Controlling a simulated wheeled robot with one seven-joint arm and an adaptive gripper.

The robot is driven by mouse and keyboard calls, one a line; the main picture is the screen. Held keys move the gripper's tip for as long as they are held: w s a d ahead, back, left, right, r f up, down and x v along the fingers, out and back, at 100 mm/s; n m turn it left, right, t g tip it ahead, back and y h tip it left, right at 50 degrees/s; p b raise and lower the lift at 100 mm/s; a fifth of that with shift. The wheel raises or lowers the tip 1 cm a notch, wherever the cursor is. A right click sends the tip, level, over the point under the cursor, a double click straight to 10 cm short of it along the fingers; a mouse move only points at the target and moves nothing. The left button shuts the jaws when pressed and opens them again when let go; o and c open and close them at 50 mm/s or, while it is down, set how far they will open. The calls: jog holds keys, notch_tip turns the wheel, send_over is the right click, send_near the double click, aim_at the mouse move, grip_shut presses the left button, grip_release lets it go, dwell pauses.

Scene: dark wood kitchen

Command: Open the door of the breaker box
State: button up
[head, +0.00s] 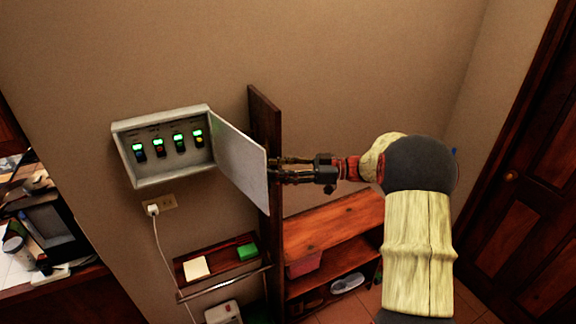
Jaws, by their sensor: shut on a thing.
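The breaker box (162,176) is a grey metal box on the wall at the left. It holds a row of several switches (179,142) with green lights, all in plain view. Its pale flat door (240,158) is hinged on the box's right side and stands swung well out from the wall. My gripper (272,169) reaches in from the right and is shut on the door's free edge. The fingertips are small and partly hidden at that edge.
A dark wood upright panel (264,108) stands close behind the door and gripper. A brown door (535,190) is at the right.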

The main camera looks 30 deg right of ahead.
jog(key=shift+w+d+f, duration=0.1)
jog(key=shift+w+d, duration=0.15)
jog(key=shift+d, duration=0.2)
jog(key=v, duration=1.2)
jog(key=shift+d, duration=0.25)
